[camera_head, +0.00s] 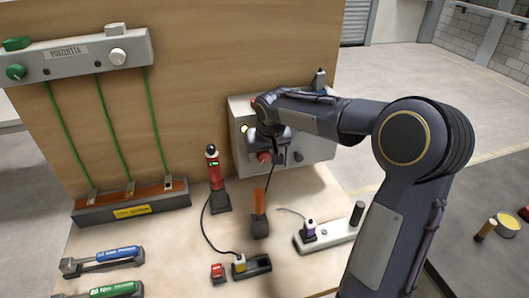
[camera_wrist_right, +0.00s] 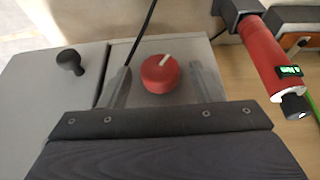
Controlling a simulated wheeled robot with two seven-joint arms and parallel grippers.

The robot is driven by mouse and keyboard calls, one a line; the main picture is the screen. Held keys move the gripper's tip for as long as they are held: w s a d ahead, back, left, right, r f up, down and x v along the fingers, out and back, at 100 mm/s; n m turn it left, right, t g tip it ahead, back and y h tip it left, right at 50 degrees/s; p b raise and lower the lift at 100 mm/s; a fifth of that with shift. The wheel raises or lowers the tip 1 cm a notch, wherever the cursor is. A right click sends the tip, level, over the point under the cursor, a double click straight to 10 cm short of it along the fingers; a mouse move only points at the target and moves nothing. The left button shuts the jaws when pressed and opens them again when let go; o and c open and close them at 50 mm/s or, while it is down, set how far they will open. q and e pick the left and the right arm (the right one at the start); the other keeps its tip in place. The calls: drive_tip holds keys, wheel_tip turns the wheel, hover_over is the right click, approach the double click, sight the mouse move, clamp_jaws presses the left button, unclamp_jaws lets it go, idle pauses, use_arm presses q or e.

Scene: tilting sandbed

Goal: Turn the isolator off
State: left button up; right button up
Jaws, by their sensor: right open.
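The isolator is a round red knob (camera_wrist_right: 158,78) with a white pointer mark, on the face of a grey box (camera_wrist_right: 40,85). In the wrist view the mark slants toward the upper right. In the head view the knob (camera_head: 264,157) shows just below my right gripper (camera_head: 268,146), and the grey box (camera_head: 318,150) is partly hidden behind my arm. My right gripper (camera_wrist_right: 160,72) is open, with one finger on each side of the knob and visible gaps between. My left gripper is not in view.
A black knob (camera_wrist_right: 70,62) sits on the box beside the isolator. A red tester (camera_head: 215,170) stands to the left. An orange-handled tool (camera_head: 259,205), a white power strip (camera_head: 340,232) and a cable cross the bench front. A wooden board (camera_head: 200,75) rises behind.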

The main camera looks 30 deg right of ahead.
drive_tip(key=c, duration=1)
drive_tip(key=shift+o, duration=0.2)
drive_tip(key=shift+a, duration=0.1)
drive_tip(key=h+b, duration=0.2)
drive_tip(key=shift+w+a+f+n+h, duration=0.1)
drive_tip(key=shift+a+f+n+h, duration=0.05)
drive_tip(key=shift+a+n+h, duration=0.2)
drive_tip(key=h+b, duration=0.1)
drive_tip(key=g+h+b, duration=0.1)
drive_tip(key=h, duration=0.1)
drive_tip(key=shift+a+f+n+h, duration=0.15)
drive_tip(key=shift+a+n+h, duration=0.1)
drive_tip(key=shift+n, duration=0.1)
drive_tip(key=h+b, duration=0.1)
drive_tip(key=h, duration=0.1)
drive_tip(key=h+b, duration=0.1)
drive_tip(key=h, duration=0.1)
drive_tip(key=shift+w+a+f+n+b, duration=0.1)
drive_tip(key=shift+a+f+n+b, duration=0.1)
drive_tip(key=shift+n+b, duration=0.2)
drive_tip(key=shift+f+n+g+h+b, duration=0.1)
drive_tip(key=shift+n+g+h+b, duration=0.3)
drive_tip(key=shift+h+b, duration=0.7)
drive_tip(key=shift+h, duration=0.4)
